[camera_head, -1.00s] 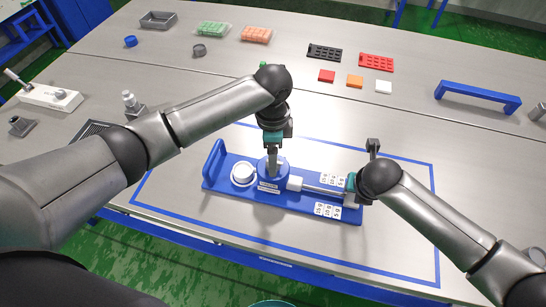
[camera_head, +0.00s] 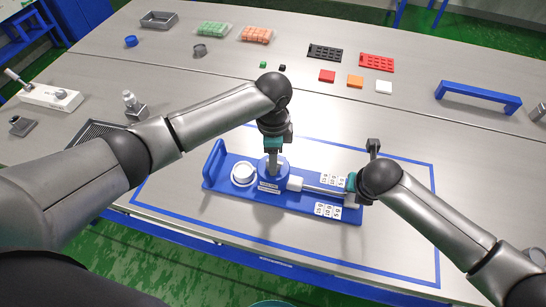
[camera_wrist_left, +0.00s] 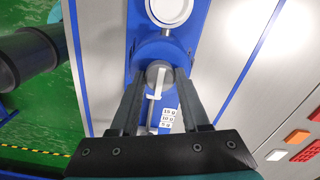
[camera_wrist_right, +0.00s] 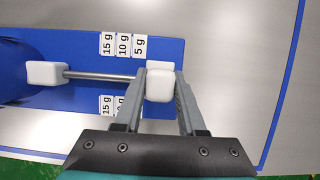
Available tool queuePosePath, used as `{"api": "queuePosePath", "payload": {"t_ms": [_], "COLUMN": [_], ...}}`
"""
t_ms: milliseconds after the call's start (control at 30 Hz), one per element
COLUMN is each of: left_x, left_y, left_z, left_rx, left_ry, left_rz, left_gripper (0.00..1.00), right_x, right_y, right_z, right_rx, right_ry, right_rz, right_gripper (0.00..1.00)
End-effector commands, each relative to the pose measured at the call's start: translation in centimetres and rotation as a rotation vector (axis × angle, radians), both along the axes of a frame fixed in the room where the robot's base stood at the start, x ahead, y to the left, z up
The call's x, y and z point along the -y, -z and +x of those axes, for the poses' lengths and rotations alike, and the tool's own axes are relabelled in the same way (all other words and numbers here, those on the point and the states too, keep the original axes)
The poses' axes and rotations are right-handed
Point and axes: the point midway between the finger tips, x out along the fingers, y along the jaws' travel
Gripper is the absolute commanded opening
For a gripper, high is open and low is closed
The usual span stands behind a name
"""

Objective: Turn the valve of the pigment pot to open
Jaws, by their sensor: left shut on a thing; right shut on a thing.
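The blue pigment pot (camera_head: 267,187) stands on a blue base plate (camera_head: 225,178), with a pale label on its front. My left gripper (camera_head: 273,167) comes down from above onto the pot's top. In the left wrist view its fingers are shut on the round grey valve knob (camera_wrist_left: 158,70); the fingers partly hide the pot (camera_wrist_left: 160,50). A metal rod (camera_wrist_right: 100,76) runs right from a white block (camera_wrist_right: 46,75) at the pot's side to a white end block (camera_wrist_right: 160,85). My right gripper (camera_wrist_right: 162,95) is shut on that end block.
Cards marked 15 g, 10 g and 5 g (camera_wrist_right: 123,45) lie along both sides of the rod. A round white dish (camera_head: 243,174) sits left of the pot. A blue bracket (camera_head: 478,97) stands at the right. The table around the base is mostly clear.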

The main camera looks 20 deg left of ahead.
Motion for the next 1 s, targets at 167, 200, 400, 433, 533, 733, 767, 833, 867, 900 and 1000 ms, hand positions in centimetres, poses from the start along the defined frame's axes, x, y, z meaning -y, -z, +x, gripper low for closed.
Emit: {"api": "queuePosePath", "payload": {"t_ms": [167,200,400,433,533,733,767,833,867,900,1000], "left_x": [-0.02,-0.02,-0.02,-0.01,0.01,0.01,0.01,0.02,0.01,0.01,0.05], "left_y": [-0.04,-0.05,-0.05,-0.05,-0.04,-0.07,-0.06,-0.04,-0.04,-0.04,-0.07], "left_z": [0.01,0.01,0.0,0.01,-0.02,-0.01,-0.02,-0.04,-0.04,-0.05,-0.04], "left_rx": [0.0,0.0,0.0,0.0,-0.001,0.0,-0.001,-0.001,-0.001,-0.001,-0.001], "left_ry": [0.0,0.0,-0.008,-0.012,-0.036,-0.141,-0.161,-0.219,-0.245,-0.281,-0.375], "left_rz": [0.0,0.0,0.0,0.0,0.0,0.0,0.0,0.0,0.0,0.0,-0.001], "left_gripper": [0.0,0.0,0.0,0.0,0.0,0.0,0.0,0.0,0.0,0.0,0.0], "right_x": [0.02,0.02,0.02,0.02,0.02,0.03,0.03,0.03,0.03,0.03,0.03], "right_y": [-0.06,-0.06,-0.07,-0.07,-0.07,-0.06,-0.06,-0.06,-0.06,-0.06,-0.06], "right_z": [0.07,0.07,0.08,0.08,0.08,0.08,0.08,0.08,0.08,0.08,0.08], "right_rx": [0.002,0.002,0.002,0.002,0.002,0.002,0.002,0.002,0.002,0.002,0.002], "right_ry": [0.0,0.0,0.0,0.0,0.0,0.001,0.001,0.001,0.001,0.001,0.001], "right_rz": [0.0,0.0,0.0,0.0,0.0,0.0,0.0,0.0,0.0,0.0,0.0], "right_gripper": [0.0,0.0,0.0,0.0,0.0,0.0,0.0,0.0,0.0,0.0,0.0]}}
